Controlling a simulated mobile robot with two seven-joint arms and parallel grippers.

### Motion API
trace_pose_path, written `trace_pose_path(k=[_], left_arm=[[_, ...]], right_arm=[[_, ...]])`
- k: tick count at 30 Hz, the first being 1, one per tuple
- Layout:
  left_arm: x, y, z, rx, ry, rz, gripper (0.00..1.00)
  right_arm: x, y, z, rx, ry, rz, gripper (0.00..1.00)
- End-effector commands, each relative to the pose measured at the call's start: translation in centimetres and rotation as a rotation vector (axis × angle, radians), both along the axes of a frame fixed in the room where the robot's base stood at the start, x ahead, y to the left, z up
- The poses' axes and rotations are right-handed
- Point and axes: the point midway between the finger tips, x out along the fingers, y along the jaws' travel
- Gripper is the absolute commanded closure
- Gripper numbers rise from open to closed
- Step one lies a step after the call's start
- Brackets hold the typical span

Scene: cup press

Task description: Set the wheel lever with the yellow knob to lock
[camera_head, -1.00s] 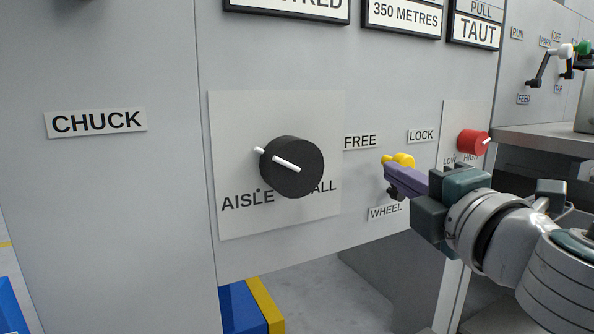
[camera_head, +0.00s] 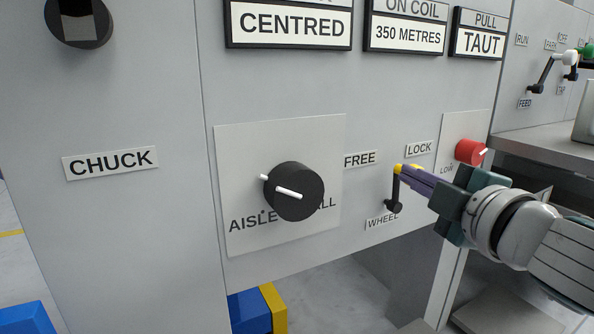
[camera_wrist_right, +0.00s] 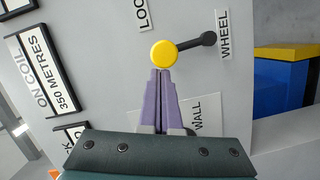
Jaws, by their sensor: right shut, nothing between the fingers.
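The wheel lever is a black arm on a dark pivot (camera_head: 394,207), tipped with a yellow knob (camera_head: 398,169). It stands about upright, between the FREE label (camera_head: 360,159) at upper left and the LOCK label (camera_head: 420,148) at upper right. The WHEEL label (camera_head: 382,221) is below. My right gripper (camera_head: 404,171) is shut, its purple fingers at the knob's right side in the head view, partly covering it. In the right wrist view, the yellow knob (camera_wrist_right: 165,54) sits just beyond the closed fingertips (camera_wrist_right: 162,72); contact is unclear. My left gripper is not in view.
A black AISLE/WALL dial (camera_head: 294,191) with a white pointer is left of the lever. A red knob (camera_head: 470,151) is close to its right, near my right gripper. A grey bench (camera_head: 540,147) is further right. The panel around FREE is clear.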

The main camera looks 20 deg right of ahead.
Motion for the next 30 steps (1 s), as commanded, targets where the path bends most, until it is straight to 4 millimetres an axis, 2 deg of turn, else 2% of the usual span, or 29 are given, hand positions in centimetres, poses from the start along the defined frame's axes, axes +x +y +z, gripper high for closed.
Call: trace_pose_path(k=[1,3,12,21,30], left_arm=[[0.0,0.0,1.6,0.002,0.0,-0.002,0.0],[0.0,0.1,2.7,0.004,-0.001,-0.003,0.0],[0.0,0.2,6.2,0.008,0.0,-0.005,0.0],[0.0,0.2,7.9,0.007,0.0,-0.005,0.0],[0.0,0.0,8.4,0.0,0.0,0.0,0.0]], right_arm=[[0.0,-0.4,0.9,0.045,0.006,-0.004,1.0],[0.0,-0.8,1.1,0.11,0.011,-0.004,1.0],[0.2,-2.5,1.2,0.364,0.03,-0.004,1.0],[0.3,-3.8,0.8,0.526,0.043,-0.002,1.0],[0.3,-4.3,0.5,0.59,0.048,-0.001,1.0]])
